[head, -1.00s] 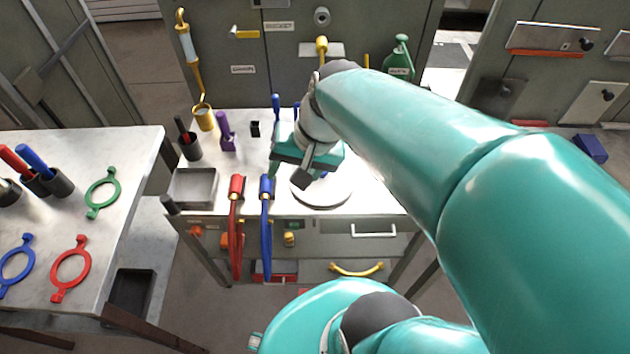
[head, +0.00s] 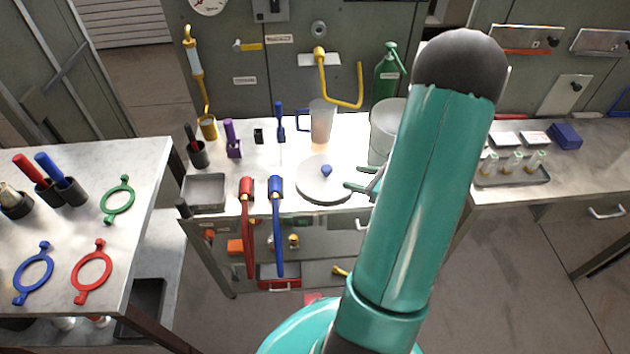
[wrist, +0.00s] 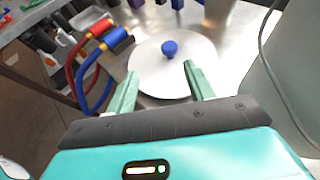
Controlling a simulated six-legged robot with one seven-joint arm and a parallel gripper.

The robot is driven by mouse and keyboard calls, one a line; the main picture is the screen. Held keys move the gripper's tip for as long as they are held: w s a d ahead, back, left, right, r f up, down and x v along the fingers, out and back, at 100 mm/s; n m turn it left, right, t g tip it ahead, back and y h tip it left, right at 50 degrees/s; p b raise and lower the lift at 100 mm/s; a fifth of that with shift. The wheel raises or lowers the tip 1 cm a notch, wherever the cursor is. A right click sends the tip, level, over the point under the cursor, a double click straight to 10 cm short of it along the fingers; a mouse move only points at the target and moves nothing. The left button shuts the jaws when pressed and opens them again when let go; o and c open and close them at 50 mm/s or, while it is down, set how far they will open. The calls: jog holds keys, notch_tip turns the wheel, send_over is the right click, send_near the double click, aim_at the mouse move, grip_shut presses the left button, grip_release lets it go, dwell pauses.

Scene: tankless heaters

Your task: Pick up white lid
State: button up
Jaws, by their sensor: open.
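The white lid (head: 318,190) is a flat round disc with a blue knob (head: 326,171) at its middle. It lies on the light worktop, right of the red and blue hoses. It also shows in the wrist view (wrist: 148,74), with its knob (wrist: 170,48) beyond the fingertips. My gripper (head: 364,178) is open and empty at the right edge of the lid. In the wrist view its two green fingers (wrist: 161,78) point toward the lid, spread apart, with the near part of the lid between them. I cannot tell whether they touch it.
A large pale pot (head: 386,125) stands right behind my arm. A blue-handled mug (head: 321,122) stands behind the lid. The red hose (head: 248,225) and blue hose (head: 277,225) hang over the front edge. A grey tray (head: 204,192) sits at left.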

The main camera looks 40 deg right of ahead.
aim_at(330, 171)
jog(key=shift+s+d+f+m+h, duration=0.3)
jog(key=shift+s+d+f+m, duration=0.3)
jog(key=shift+d, duration=0.1)
jog(key=shift+w+f, duration=0.15)
jog(key=shift+w, duration=0.05)
jog(key=x, duration=0.8)
jog(key=shift+d, duration=0.15)
jog(key=w, duration=0.1)
jog(key=w+a, duration=0.1)
jog(key=w, duration=0.2)
jog(key=shift+w+a+f, duration=0.25)
jog(key=shift+w+f, duration=0.05)
jog(key=shift+f, duration=0.1)
jog(key=shift+w+f, duration=0.2)
jog(key=shift+w, duration=0.2)
jog(key=c, duration=1)
jog(key=shift+c, duration=0.2)
jog(key=shift+r, duration=0.1)
